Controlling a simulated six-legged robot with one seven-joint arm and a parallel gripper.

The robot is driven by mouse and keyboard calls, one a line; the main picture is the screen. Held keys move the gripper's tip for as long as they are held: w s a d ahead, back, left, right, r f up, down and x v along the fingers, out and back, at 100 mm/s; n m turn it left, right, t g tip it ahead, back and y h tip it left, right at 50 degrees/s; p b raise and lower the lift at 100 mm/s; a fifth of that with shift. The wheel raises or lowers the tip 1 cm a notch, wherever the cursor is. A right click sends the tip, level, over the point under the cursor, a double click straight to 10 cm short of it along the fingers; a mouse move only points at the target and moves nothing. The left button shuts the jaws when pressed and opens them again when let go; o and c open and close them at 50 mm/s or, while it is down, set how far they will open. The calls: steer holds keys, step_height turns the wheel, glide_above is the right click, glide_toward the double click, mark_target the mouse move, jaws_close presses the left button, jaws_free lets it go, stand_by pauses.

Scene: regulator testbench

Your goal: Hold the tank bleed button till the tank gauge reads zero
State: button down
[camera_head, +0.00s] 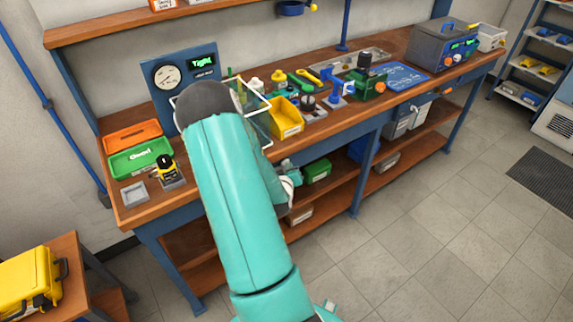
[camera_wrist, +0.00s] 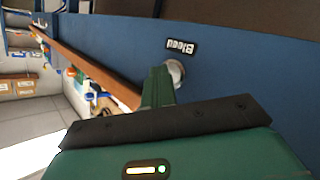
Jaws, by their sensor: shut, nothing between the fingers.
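In the wrist view, my gripper (camera_wrist: 158,78) is shut and empty, its green fingers pointing at a blue surface. A pale round button (camera_wrist: 176,72) sits on that surface right at the fingertips and is partly hidden by them. I cannot tell whether they touch or press it. A small dark label (camera_wrist: 181,46) with white characters is beside it, too blurred to read. In the head view, a round white dial gauge (camera_head: 167,76) is on a blue panel at the back of the bench; its reading is too small to tell. My arm hides the button there.
A wooden bench (camera_head: 150,212) holds a green tray (camera_head: 140,158), a yellow bin (camera_head: 286,118) and several tools. A yellow case (camera_head: 28,285) stands at lower left. The tiled floor (camera_head: 400,220) in front is clear.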

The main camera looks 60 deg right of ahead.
stand_by(0.3)
steer(key=shift+s+a, duration=0.4)
steer(key=shift+s, duration=0.4)
steer(key=s, duration=0.1)
steer(key=s+a, duration=0.1)
steer(key=s, duration=0.1)
steer(key=s+a, duration=0.1)
steer(key=shift+s+a, duration=0.15)
steer(key=shift+s, duration=0.05)
steer(key=shift+a, duration=0.1)
stand_by(0.6)
